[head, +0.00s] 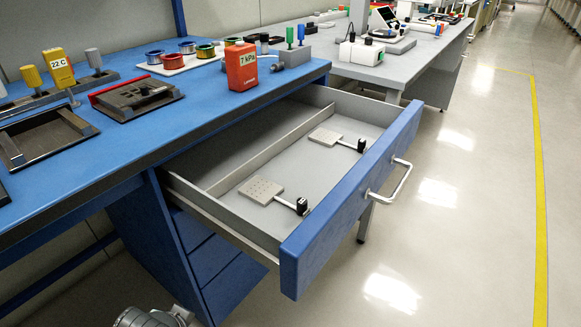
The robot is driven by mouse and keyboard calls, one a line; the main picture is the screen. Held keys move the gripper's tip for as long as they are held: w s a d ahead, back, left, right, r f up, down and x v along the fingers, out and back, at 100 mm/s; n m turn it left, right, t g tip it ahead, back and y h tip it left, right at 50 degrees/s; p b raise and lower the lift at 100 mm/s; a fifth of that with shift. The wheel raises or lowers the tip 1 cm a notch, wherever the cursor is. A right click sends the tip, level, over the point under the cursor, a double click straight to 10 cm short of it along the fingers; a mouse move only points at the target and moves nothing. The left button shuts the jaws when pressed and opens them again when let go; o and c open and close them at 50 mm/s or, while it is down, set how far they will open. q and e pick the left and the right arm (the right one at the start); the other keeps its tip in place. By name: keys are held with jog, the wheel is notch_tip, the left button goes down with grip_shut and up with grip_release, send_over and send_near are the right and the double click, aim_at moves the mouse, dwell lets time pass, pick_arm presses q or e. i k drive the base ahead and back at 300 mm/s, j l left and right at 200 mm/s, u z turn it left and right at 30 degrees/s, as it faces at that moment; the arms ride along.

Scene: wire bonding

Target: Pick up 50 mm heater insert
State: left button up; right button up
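Two heater inserts lie flat in the open drawer, each a pale square plate on a thin stem with a black block at its end. The nearer insert (262,190) has a larger-looking plate with a grid of holes. The farther insert (326,136) lies toward the back right of the drawer. I cannot read a size on either, so I cannot tell which is the 50 mm one. Neither gripper is in view; only a grey rounded part of my arm shows at the bottom left edge.
The drawer (360,180) is pulled out from the blue bench (215,95), with a divider (270,155) along its inside. A red 7 kPa block (241,67) stands near the bench edge above it. The floor (450,240) at right is clear.

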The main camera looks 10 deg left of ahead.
aim_at(260, 190)
jog(key=i+l+u, duration=0.25)
jog(key=i, duration=0.15)
jog(key=k+u, duration=0.15)
jog(key=k, duration=0.45)
jog(key=k+j+u, duration=0.1)
jog(key=k, duration=0.45)
jog(key=u, duration=1.65)
jog(key=i+l, duration=0.1)
jog(key=l, duration=2.05)
jog(key=i+l+u, duration=0.1)
jog(key=l, duration=2)
